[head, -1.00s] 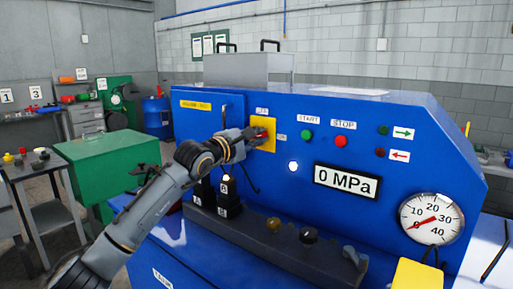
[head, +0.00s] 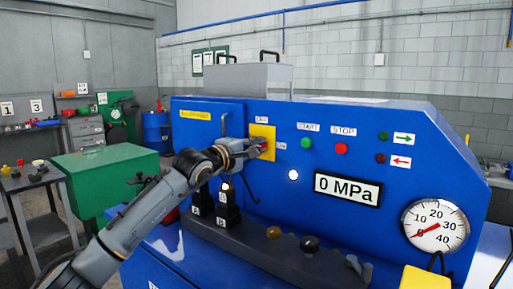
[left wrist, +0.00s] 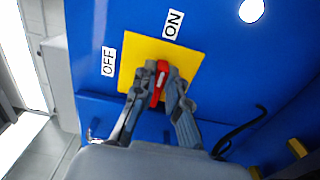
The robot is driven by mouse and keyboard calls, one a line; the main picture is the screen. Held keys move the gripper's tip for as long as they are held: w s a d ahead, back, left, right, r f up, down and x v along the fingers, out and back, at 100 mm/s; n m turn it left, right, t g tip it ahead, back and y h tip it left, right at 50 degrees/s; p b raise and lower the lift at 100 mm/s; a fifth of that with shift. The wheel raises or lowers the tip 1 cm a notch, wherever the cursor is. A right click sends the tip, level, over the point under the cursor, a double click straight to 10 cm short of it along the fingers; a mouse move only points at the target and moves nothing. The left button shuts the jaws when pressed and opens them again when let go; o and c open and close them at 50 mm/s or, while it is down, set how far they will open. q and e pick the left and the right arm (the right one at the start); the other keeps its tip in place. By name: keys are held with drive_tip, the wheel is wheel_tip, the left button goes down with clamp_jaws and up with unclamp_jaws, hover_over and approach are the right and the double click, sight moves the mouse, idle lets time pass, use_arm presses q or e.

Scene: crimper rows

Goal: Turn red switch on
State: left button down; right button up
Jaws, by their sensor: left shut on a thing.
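The red switch (left wrist: 161,78) sits on a yellow plate (left wrist: 192,58) on the blue machine panel. In the left wrist view its handle lies nearly upright, its upper end leaning roughly toward the ON label (left wrist: 173,25); the OFF label (left wrist: 108,62) is at the left. My left gripper (left wrist: 163,78) is shut on the switch handle, one finger on each side. In the head view my left gripper (head: 257,147) reaches the yellow plate (head: 262,130) from the left and hides most of the switch. My right gripper is not in view.
The panel (head: 330,130) also has a green START button (head: 306,143), a red STOP button (head: 341,148), a lit white lamp (head: 293,175), a 0 MPa display (head: 347,188) and a gauge (head: 435,224). Black blocks (head: 228,208) and a dark ledge lie below my left arm.

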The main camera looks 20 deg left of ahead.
use_arm(q)
drive_tip(key=c, duration=1.4)
unclamp_jaws()
drive_tip(key=shift+o, duration=0.2)
drive_tip(key=v, duration=1.2)
